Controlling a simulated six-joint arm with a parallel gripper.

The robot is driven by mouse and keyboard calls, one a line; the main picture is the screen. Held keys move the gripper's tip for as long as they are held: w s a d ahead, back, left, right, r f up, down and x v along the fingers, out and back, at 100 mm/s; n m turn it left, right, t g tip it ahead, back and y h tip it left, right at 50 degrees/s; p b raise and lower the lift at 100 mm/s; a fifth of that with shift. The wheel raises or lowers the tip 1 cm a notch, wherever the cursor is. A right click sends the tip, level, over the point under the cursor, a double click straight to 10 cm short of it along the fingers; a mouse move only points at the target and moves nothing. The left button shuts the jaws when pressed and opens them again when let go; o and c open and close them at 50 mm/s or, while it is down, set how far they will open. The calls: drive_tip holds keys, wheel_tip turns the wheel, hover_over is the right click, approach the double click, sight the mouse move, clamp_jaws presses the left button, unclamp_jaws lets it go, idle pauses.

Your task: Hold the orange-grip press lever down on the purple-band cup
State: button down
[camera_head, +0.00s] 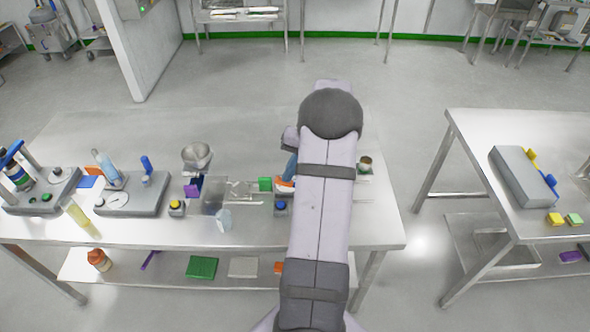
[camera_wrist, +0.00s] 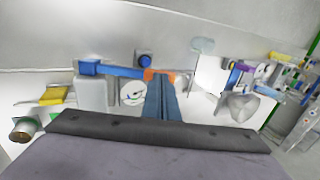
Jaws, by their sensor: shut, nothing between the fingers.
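The press lever shows in the wrist view as a blue bar (camera_wrist: 115,71) with an orange grip (camera_wrist: 150,74) at its right end. The orange grip also shows in the head view (camera_head: 284,184), just left of my arm. My gripper (camera_wrist: 161,80) is shut and empty. Its blue fingertips are at the orange grip, overlapping it in the wrist view; I cannot tell whether they touch or press it. A grey block (camera_wrist: 92,95) and a round white dial (camera_wrist: 132,92) stand by the lever. I cannot make out the purple-band cup; my arm hides much of the press in the head view.
A blue button box (camera_head: 281,206) sits in front of the lever. A small jar (camera_head: 365,164) stands right of my arm.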

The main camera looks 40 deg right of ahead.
sight(276, 180)
drive_tip(key=f+g+h, duration=0.1)
drive_tip(key=w+a+f+g+h, duration=0.1)
drive_tip(key=f, duration=0.1)
drive_tip(key=w+a+f, duration=0.1)
drive_tip(key=f, duration=0.1)
drive_tip(key=shift+a+g+h+b, duration=0.1)
drive_tip(key=shift+g+h+b, duration=0.2)
drive_tip(key=shift+g+h, duration=0.1)
drive_tip(key=shift+w+a+f+b, duration=0.1)
drive_tip(key=shift+f+b, duration=0.15)
drive_tip(key=shift+f, duration=0.2)
drive_tip(key=shift+w+a+f+b, duration=0.1)
drive_tip(key=shift+f+b, duration=0.15)
drive_tip(key=shift+f, duration=0.15)
drive_tip(key=shift+s+f, duration=0.1)
drive_tip(key=shift+a+f, duration=0.15)
idle(0.5)
idle(1.3)
drive_tip(key=r+p, duration=0.1)
drive_tip(key=r, duration=0.1)
drive_tip(key=r+p, duration=0.2)
drive_tip(key=r, duration=0.1)
drive_tip(key=shift+w+r, duration=0.3)
wheel_tip(276, 180, up, 9)
drive_tip(key=w+b, duration=0.1)
drive_tip(key=b, duration=0.2)
drive_tip(key=shift+a+r, duration=0.15)
drive_tip(key=shift+a, duration=0.3)
